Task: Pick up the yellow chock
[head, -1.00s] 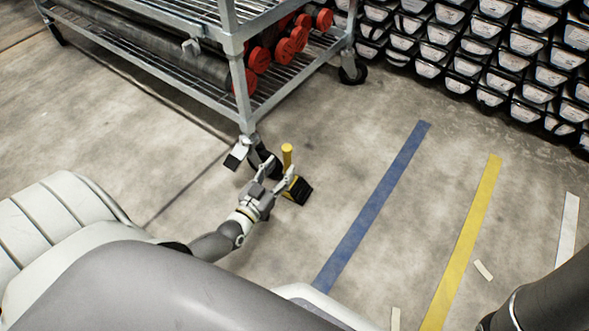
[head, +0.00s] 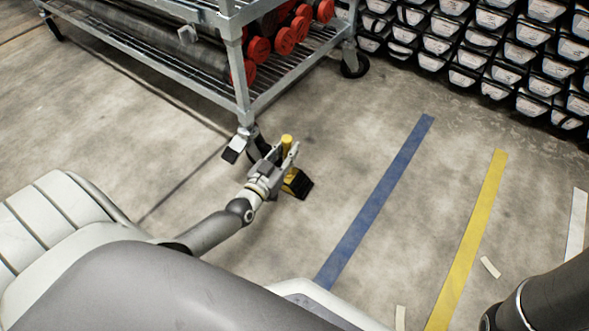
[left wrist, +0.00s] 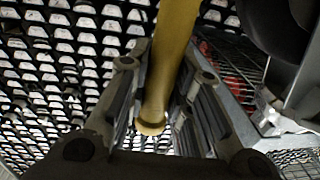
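The yellow chock (head: 296,182) stands on the concrete floor by the cart's near caster. It has a yellow and black wedge body and an upright yellow handle (head: 287,139). My left gripper (head: 281,155) is at the handle, with its fingers on either side of it, and hides part of the chock. In the left wrist view the yellow handle (left wrist: 168,62) runs between the two open fingers, with some gap visible. The wedge body is not clear there. My right gripper is out of view; only part of my right arm shows at the lower right.
A metal wire-shelf cart (head: 243,75) stands just behind the chock, with red-ended tubes (head: 258,48) on its shelf. Stacked core liners (head: 480,45) line the back right. Blue tape (head: 380,195) and yellow tape (head: 468,240) mark the open floor to the right.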

